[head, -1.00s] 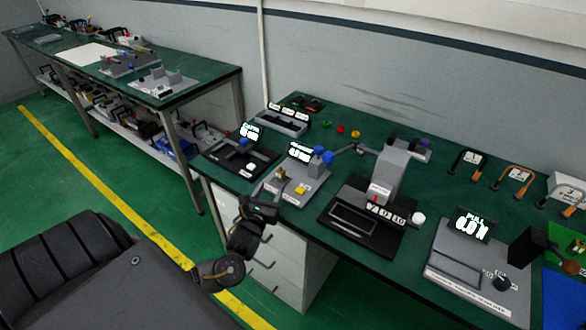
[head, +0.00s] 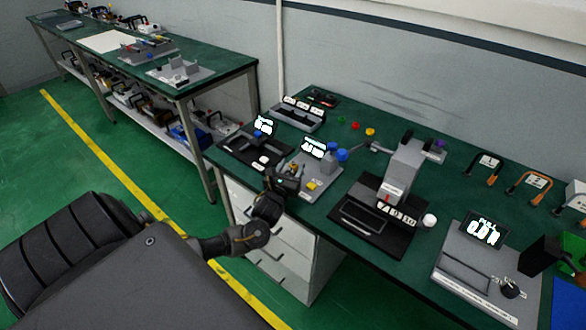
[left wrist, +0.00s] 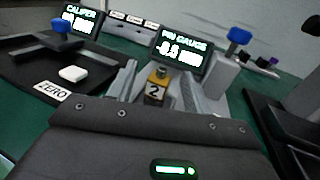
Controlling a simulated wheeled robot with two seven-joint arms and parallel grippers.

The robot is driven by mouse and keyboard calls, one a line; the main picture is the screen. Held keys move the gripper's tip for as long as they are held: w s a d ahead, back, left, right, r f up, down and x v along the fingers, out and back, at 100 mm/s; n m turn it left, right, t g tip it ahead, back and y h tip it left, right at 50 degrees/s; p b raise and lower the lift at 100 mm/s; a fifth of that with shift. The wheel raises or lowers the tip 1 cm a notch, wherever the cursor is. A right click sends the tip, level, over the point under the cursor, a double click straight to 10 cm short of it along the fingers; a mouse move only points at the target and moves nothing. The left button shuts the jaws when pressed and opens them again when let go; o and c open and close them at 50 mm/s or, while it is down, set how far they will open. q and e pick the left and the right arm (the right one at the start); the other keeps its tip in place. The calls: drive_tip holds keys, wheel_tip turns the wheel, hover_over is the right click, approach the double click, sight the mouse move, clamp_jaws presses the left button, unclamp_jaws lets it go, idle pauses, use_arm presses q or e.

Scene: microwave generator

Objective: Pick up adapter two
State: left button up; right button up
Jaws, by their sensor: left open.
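Adapter two (left wrist: 157,85) is a small brass-yellow piece with a white "2" label, in the middle of the left wrist view. It stands at the pin gauge (left wrist: 181,52), in front of its lit display. My left gripper (head: 286,180) is open at the front of the pin gauge station in the head view. In the left wrist view its grey fingers appear to lie on either side of the adapter; I cannot tell whether they touch it. In the head view the gripper largely hides the adapter. My right gripper is not in view.
The caliper station (head: 243,150) stands left of the pin gauge. A blue-knobbed lever (head: 341,155) and a black-based press (head: 372,218) stand to the right. A pull tester (head: 478,262) is farther right. A second bench (head: 215,70) stands at the back left.

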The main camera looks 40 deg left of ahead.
sight(293, 165)
use_arm(q)
drive_tip(key=x, duration=0.3)
drive_tip(key=shift+w, duration=0.35)
drive_tip(key=shift+s, duration=0.1)
clamp_jaws()
